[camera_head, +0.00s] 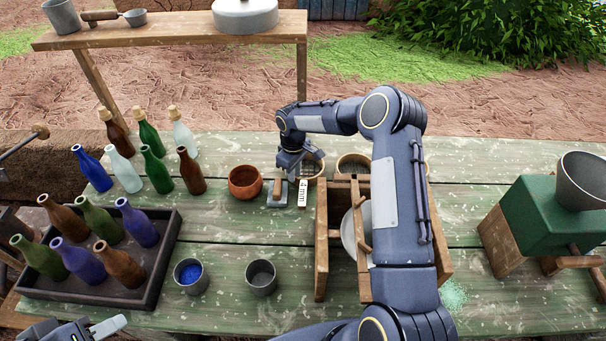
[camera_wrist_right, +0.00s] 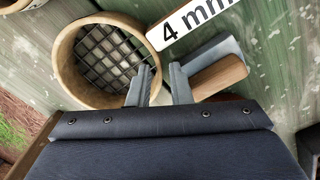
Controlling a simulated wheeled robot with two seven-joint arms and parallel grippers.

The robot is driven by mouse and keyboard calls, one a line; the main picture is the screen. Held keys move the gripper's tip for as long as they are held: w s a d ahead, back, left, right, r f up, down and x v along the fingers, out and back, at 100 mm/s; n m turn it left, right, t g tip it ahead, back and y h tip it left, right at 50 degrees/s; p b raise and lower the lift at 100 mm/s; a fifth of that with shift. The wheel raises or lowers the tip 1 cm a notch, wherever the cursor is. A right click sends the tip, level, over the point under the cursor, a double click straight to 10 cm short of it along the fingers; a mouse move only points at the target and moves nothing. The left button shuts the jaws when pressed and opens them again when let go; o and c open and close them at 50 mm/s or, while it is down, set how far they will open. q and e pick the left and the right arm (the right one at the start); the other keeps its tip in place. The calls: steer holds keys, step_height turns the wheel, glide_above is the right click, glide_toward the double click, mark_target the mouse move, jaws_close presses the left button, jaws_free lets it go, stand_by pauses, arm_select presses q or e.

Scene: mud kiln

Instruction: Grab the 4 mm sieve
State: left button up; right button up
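The 4 mm sieve (camera_wrist_right: 105,58) is a round wooden ring with a dark wire mesh. It is at the upper left in the right wrist view. In the head view the sieve (camera_head: 313,167) is partly hidden by my right gripper. Its white "4 mm" label (camera_wrist_right: 190,22) lies beside it; the label also shows in the head view (camera_head: 303,192). My right gripper (camera_wrist_right: 164,75) is open, one finger over the sieve's near right rim and the other outside it. Contact cannot be told. My left gripper (camera_head: 85,329) is only partly in view at the bottom left.
A grey tool with a wooden part (camera_wrist_right: 220,72) lies close to the right finger. A clay bowl (camera_head: 245,182) is to the left. A wooden rack (camera_head: 321,240) and another round sieve (camera_head: 353,164) are to the right. Bottles in a black tray (camera_head: 165,262) stand left.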

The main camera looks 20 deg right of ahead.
step_height(320, 180, down, 3)
steer(key=shift+d+f+p, duration=0.1)
steer(key=shift+p, duration=0.2)
steer(key=shift+c, duration=0.2)
jaws_close()
